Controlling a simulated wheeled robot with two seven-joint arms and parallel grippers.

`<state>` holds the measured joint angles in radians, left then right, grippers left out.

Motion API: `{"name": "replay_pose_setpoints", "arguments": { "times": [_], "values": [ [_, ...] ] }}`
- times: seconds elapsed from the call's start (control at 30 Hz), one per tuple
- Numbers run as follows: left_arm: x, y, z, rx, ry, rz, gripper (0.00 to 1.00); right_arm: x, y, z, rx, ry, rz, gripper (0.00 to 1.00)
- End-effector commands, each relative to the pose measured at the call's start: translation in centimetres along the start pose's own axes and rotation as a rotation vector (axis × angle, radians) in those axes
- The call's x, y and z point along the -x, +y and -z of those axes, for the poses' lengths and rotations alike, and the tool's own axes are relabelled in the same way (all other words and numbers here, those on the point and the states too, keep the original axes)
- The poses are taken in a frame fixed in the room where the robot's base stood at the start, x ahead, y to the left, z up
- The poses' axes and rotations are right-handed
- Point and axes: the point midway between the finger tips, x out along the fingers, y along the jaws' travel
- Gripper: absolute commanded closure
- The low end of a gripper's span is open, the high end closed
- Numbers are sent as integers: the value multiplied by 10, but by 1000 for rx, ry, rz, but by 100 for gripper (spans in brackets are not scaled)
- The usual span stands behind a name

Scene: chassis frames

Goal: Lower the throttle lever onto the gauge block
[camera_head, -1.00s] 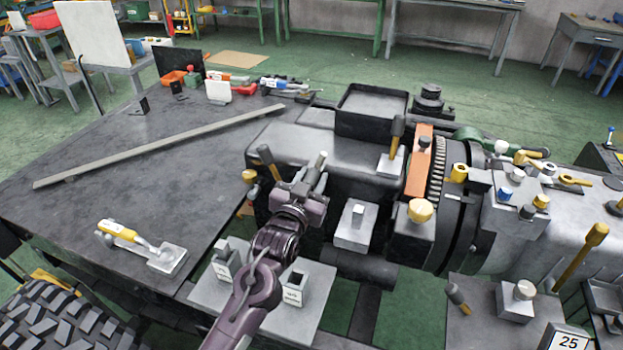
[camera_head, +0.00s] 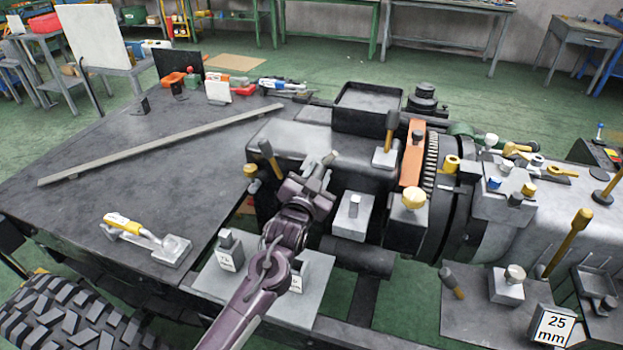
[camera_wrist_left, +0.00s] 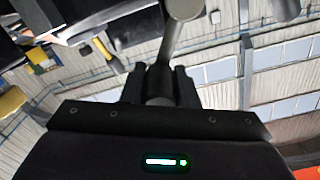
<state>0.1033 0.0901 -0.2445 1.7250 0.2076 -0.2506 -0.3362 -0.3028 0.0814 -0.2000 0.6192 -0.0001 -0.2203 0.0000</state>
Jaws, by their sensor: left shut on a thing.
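My left gripper (camera_head: 318,178) is over the near side of the dark machine. In the left wrist view its fingers (camera_wrist_left: 160,85) are shut on a grey lever (camera_wrist_left: 168,55) with a round knob, likely the throttle lever. In the head view, little of the lever shows around the gripper. A labelled block (camera_head: 230,252) stands on a pale plate below left of the gripper. A second labelled block (camera_head: 297,278) there is mostly behind my arm. A block marked 25 mm (camera_head: 553,325) stands at the lower right. I cannot tell which is the gauge block. My right gripper is not in view.
A yellow-handled clamp (camera_head: 145,240) and a long bar (camera_head: 160,145) lie on the dark table at left. A tyre (camera_head: 60,315) is at lower left.

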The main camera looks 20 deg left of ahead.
Motion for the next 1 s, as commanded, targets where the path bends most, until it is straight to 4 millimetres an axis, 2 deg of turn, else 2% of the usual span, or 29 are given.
{"name": "replay_pose_setpoints", "arguments": {
  "times": [0.17, 0.6, 1.0],
  "values": [
    [-4, 12, -3, -168, -1, -4, 100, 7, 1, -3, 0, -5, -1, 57],
    [-4, 36, -19, -568, -1, -4, 100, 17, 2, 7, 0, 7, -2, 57],
    [-4, 46, -32, -789, 0, -3, 100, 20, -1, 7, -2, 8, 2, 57]
  ]
}}
